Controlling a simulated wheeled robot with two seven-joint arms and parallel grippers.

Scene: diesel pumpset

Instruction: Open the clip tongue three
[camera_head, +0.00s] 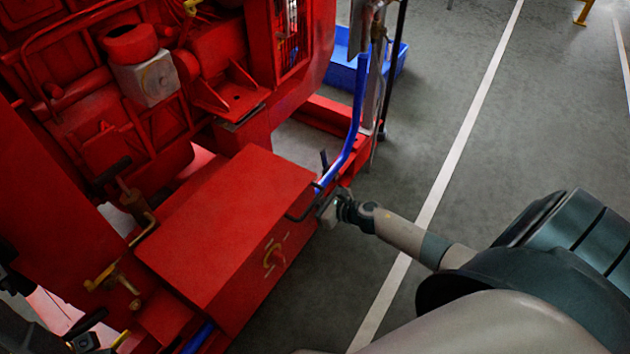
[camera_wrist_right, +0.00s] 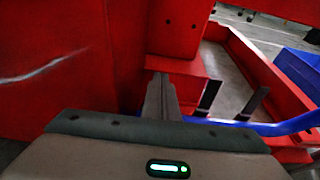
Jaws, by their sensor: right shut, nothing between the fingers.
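My right gripper (camera_head: 325,208) is at the right end of the red box, beside a thin dark bar (camera_head: 300,212) and the blue pipe (camera_head: 350,140). In the right wrist view its grey fingers (camera_wrist_right: 162,98) are together and empty, beside a red wall. Two dark upright strips (camera_wrist_right: 209,97) (camera_wrist_right: 252,103) stand by the blue pipe (camera_wrist_right: 275,126), to the right of the fingers and apart from them. I cannot tell which part is clip tongue three. Black-handled brass fittings (camera_head: 128,195) sit left of the box.
The red pumpset (camera_head: 215,60) fills the upper left. A blue tray (camera_head: 345,75) lies on the floor behind.

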